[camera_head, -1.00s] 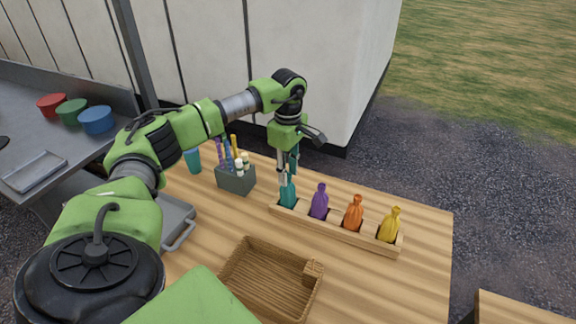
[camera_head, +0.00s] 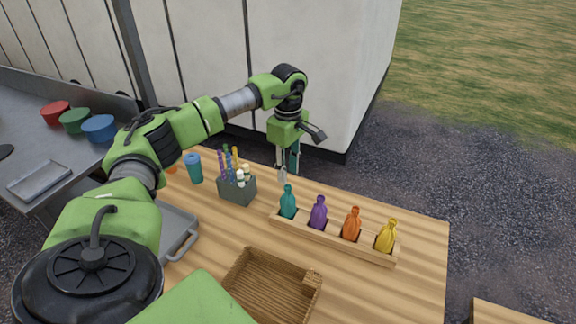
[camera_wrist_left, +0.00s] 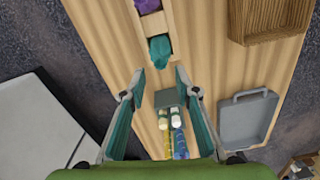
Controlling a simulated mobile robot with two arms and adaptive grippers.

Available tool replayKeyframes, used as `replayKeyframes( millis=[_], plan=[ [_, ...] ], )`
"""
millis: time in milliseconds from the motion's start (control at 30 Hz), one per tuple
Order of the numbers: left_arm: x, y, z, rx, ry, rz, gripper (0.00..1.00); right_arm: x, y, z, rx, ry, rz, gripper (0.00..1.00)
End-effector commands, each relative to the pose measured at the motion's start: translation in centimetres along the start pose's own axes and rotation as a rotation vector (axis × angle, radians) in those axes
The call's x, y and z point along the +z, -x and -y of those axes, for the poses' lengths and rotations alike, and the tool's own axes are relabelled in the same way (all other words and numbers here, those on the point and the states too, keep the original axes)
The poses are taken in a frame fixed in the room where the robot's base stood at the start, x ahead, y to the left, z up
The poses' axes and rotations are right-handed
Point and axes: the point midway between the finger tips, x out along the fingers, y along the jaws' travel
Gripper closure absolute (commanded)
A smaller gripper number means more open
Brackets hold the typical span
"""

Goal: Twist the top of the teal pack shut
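The teal pack (camera_head: 288,204) stands upright in the left-end slot of a wooden rack (camera_head: 335,239), its neck narrow and its top showing. It also shows in the left wrist view (camera_wrist_left: 160,48), just beyond the fingertips. My left gripper (camera_head: 289,178) is above and slightly behind the teal pack, apart from it. In the left wrist view the gripper (camera_wrist_left: 156,82) has its fingers spread with nothing between them at the tips. Purple (camera_head: 319,213), orange (camera_head: 352,224) and yellow (camera_head: 387,236) packs stand in the other slots. My right gripper is not in view.
A grey holder (camera_head: 237,190) with sticks and bottles stands left of the rack, beside a blue cup (camera_head: 194,168). A wicker basket (camera_head: 262,290) is in front, a grey tray (camera_head: 178,232) further left. The table right of the basket is clear.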

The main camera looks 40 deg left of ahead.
Motion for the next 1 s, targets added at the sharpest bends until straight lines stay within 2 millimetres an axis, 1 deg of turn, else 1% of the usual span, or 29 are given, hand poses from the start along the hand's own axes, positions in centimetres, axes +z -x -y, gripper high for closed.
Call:
replayKeyframes(
  millis=[200,300,400,467,667,1000],
  plan=[
    [0.0,2.4,-0.1,0.004,-0.370,-0.001,0.71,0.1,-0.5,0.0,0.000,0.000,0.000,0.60],
    [0.0,3.1,-0.1,0.002,-0.507,0.000,0.71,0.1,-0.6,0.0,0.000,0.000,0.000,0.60],
    [-0.1,3.5,0.0,0.001,-0.582,-0.001,0.71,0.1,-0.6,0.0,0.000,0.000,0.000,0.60],
    [-0.1,3.5,0.0,0.000,-0.597,-0.001,0.71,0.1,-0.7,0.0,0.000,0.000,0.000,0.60],
    [-0.1,2.4,0.0,0.000,-0.598,-0.001,0.71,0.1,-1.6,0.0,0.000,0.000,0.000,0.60],
    [-0.1,-1.5,0.0,0.001,-0.596,-0.001,0.71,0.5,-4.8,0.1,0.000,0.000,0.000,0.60]
  ],
)
